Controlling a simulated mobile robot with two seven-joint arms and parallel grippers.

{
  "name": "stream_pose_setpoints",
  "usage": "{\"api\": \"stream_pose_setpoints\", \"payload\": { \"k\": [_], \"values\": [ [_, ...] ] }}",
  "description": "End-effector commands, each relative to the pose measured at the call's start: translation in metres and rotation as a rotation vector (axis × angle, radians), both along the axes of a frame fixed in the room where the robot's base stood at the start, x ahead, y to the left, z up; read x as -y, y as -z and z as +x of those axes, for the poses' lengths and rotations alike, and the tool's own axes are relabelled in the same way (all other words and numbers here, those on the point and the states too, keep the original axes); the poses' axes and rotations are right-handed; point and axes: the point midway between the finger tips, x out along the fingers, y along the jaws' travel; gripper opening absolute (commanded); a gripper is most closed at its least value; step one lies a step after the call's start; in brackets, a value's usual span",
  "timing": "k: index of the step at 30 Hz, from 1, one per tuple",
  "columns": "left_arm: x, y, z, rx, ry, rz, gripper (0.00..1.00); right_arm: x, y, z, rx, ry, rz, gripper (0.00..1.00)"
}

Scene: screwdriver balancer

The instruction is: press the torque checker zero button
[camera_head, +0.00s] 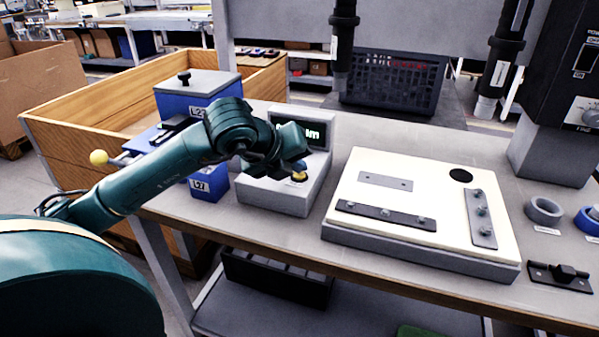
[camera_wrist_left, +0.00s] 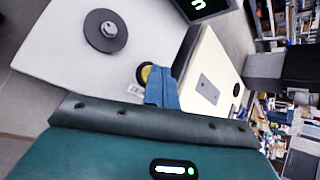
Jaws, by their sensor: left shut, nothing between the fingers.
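The torque checker (camera_head: 262,196) is a pale grey box on the bench, with a dark display (camera_head: 318,131) showing green characters partly covered by my left gripper. A yellow button (camera_head: 299,177) with a dark rim sits on its top face. My left gripper (camera_head: 298,165) is shut and empty, pointing down right over this button. In the left wrist view, the blue fingertips (camera_wrist_left: 163,88) overlap the yellow button (camera_wrist_left: 145,74) and hide part of it. I cannot tell whether they touch it. A dark disc with a grey hub (camera_wrist_left: 107,31) is also on the checker. My right gripper is not in view.
Blue boxes (camera_head: 208,188) stand left of the checker, by a wooden crate (camera_head: 75,133). A cream work plate (camera_head: 400,207) with metal strips lies to the right. Two black screwdrivers (camera_head: 343,45) (camera_head: 504,52) hang above. Tape rolls (camera_head: 544,210) lie at far right.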

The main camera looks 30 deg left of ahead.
Motion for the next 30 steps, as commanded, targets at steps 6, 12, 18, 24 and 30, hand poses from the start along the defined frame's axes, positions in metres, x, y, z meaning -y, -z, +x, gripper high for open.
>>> {"api": "stream_pose_setpoints", "payload": {
  "k": [6,12,18,24,30],
  "values": [
    [0.001,-0.007,0.000,-0.001,0.002,-0.001,0.00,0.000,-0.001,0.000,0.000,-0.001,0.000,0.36],
    [0.000,-0.007,0.000,-0.001,0.001,0.000,0.00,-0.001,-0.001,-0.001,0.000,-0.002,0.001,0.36],
    [0.000,-0.016,0.000,0.001,0.001,-0.001,0.00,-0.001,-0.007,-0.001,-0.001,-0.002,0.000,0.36],
    [0.000,-0.037,0.000,0.001,0.000,0.000,0.00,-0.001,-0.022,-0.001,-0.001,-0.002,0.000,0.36],
    [0.000,-0.057,0.000,0.001,0.000,0.000,0.00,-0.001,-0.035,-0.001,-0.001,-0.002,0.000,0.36]
  ]
}}
